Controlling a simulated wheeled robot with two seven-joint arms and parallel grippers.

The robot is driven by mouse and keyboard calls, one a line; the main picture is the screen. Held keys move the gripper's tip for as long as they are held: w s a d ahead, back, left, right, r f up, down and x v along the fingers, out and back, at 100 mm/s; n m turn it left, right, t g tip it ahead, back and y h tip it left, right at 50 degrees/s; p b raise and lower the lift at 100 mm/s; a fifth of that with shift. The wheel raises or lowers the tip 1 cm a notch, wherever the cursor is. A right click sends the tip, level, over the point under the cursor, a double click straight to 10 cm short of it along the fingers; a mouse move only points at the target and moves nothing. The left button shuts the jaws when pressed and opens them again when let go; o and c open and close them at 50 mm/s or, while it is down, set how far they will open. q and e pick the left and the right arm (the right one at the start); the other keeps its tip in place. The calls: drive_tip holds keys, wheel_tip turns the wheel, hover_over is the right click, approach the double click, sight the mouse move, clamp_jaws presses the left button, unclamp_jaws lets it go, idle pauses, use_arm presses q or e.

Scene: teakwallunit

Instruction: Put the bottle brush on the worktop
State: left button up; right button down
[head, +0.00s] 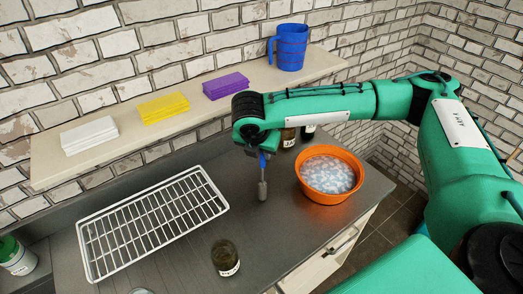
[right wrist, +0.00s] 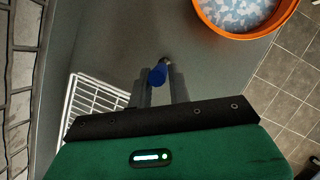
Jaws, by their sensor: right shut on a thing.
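The bottle brush (head: 262,188) has a blue handle and a grey head, and hangs head down in the head view. My right gripper (head: 259,152) is shut on its blue handle, above the dark grey worktop (head: 185,245). In the right wrist view the blue handle (right wrist: 158,75) sits between the two fingers of the right gripper (right wrist: 160,82). I cannot tell whether the brush head touches the worktop. My left gripper is not in view.
An orange basin (head: 330,197) of soapy water stands right of the brush. A white wire rack (head: 150,222) lies at left, a dark jar (head: 225,258) in front. More jars (head: 288,138) stand behind. A shelf (head: 135,122) holds cloth stacks and a blue jug (head: 290,48).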

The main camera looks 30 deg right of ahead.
drive_tip(key=c, duration=1.3)
unclamp_jaws()
drive_tip(key=shift+f, duration=0.1)
